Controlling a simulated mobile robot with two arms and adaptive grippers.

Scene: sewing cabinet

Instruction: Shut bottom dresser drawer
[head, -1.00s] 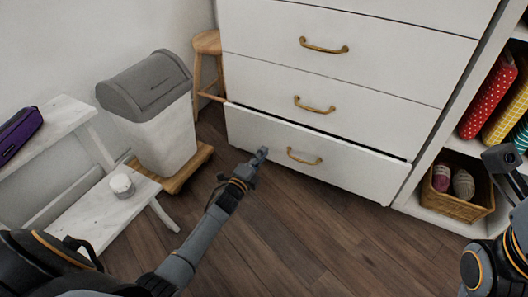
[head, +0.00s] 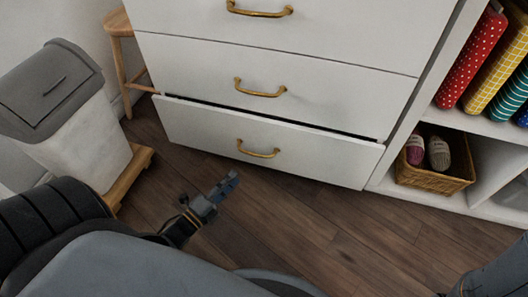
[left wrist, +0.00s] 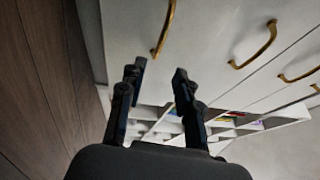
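The white dresser (head: 270,60) stands ahead with several drawers and brass handles. Its bottom drawer (head: 200,135) sticks out a little, with a dark gap along its top edge; its brass handle (head: 257,149) is in the middle of the front. My left gripper (head: 228,184) is below and in front of this drawer, apart from it in the head view. In the left wrist view its two fingers (left wrist: 157,72) are spread and empty, with a brass handle (left wrist: 164,28) beyond them. My right gripper is not seen; only part of my right arm shows at the lower right edge.
A white bin with a grey lid (head: 52,90) stands on a wooden base at the left, by a wooden stool (head: 120,50). At the right, a white shelf (head: 480,205) holds fabric rolls (head: 470,60) and a yarn basket (head: 433,175). Bare wooden floor (head: 310,225) lies before the drawer.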

